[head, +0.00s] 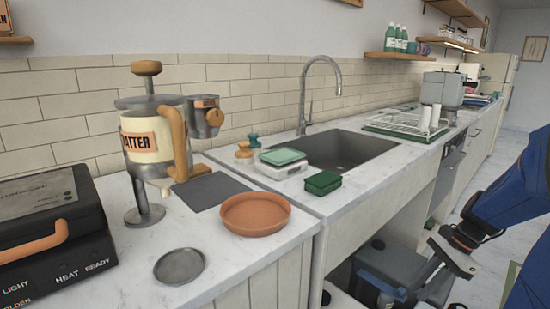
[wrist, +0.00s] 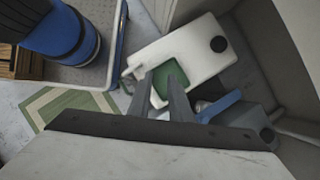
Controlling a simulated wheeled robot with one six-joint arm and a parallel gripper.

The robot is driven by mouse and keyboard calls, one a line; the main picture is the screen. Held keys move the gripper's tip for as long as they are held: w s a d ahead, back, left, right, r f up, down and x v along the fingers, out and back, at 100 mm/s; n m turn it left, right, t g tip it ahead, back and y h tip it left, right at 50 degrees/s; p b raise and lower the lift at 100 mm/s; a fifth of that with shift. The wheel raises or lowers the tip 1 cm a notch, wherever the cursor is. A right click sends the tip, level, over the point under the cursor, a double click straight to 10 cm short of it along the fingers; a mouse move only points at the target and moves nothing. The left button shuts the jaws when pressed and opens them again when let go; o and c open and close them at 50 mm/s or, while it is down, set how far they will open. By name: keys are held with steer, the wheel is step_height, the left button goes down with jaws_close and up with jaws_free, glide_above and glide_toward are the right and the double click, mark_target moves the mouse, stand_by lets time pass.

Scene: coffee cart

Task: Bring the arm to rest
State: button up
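My arm comes in from the right edge of the head view, with my gripper (head: 412,282) low in front of the counter, beside the open space under the sink. In the wrist view my gripper (wrist: 160,78) shows two grey fingers with a gap between their tips. Nothing is clearly held. A green patch (wrist: 174,76) on a white container (wrist: 190,50) shows between and behind the fingers, and appears to lie below them.
The sink (head: 345,148) is set in the counter, with a terracotta dish (head: 255,213) and a green box (head: 323,182) near its front. Under the sink are a grey container (head: 385,262) and a blue handle (wrist: 218,107). A wheeled cart (wrist: 92,72) stands nearby.

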steer(key=s+a+r+n+t+h, duration=0.2)
steer(key=s+a+r+n, duration=0.2)
steer(key=n, duration=0.5)
steer(key=s+a+r+n+t+h, duration=0.2)
steer(key=s+a+r+n, duration=0.3)
steer(key=s+a+n, duration=0.3)
steer(key=a+n+h, duration=0.1)
steer(key=a, duration=0.1)
steer(key=shift+s+a+t, duration=0.35)
steer(key=shift+s+t, duration=0.05)
